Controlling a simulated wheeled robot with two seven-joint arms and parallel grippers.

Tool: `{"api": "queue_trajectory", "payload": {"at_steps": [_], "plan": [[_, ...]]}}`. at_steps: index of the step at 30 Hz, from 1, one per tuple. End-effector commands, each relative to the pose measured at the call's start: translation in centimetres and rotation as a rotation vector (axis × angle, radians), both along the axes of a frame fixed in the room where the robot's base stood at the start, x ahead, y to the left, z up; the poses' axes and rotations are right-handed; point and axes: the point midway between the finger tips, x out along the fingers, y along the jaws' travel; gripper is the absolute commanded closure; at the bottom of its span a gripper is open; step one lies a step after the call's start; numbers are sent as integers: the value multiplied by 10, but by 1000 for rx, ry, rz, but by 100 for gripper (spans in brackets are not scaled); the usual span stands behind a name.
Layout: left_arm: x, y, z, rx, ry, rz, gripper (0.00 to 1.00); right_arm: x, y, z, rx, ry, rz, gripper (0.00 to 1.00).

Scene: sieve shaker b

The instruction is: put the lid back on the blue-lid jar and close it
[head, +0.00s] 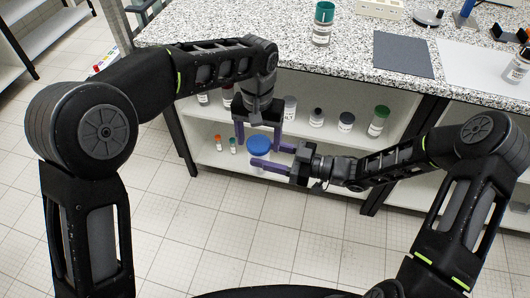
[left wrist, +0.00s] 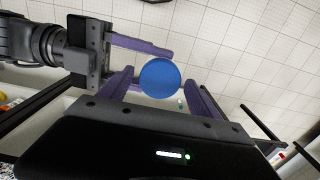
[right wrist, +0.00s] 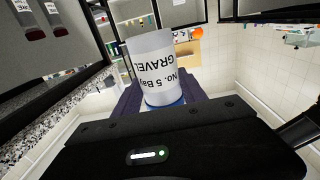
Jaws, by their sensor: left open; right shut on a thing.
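The blue lid (head: 258,145) is a round disc seen from above between my two grippers; it also shows in the left wrist view (left wrist: 160,78). In the right wrist view the white jar labelled "No. 5" and "GRAVEL" (right wrist: 153,62) appears inverted, with the blue lid (right wrist: 165,106) at its top end. Whether the lid is fully seated cannot be told. My right gripper (head: 260,158) is shut on the jar from the side, holding it in front of the bench. My left gripper (head: 258,146) is open, pointing down, its fingers on either side of the lid.
The speckled bench top (head: 280,58) is behind the grippers, with a teal-lid jar (head: 322,25) and a dark mat (head: 403,54). On the shelf below stand several jars, including a green-lid jar (head: 378,121) and small vials (head: 219,143). The floor in front is clear.

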Motion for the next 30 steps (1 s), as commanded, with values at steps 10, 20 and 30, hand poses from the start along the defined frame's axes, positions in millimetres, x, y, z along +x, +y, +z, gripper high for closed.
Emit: {"api": "queue_trajectory", "payload": {"at_steps": [10,20,30], "plan": [[0,0,-8,0,0,1,27,0,0,0,1,0,0,100],[0,0,-7,0,0,1,50,0,0,0,1,0,0,100],[0,0,-7,0,0,0,78,0,0,0,1,0,0,100]]}}
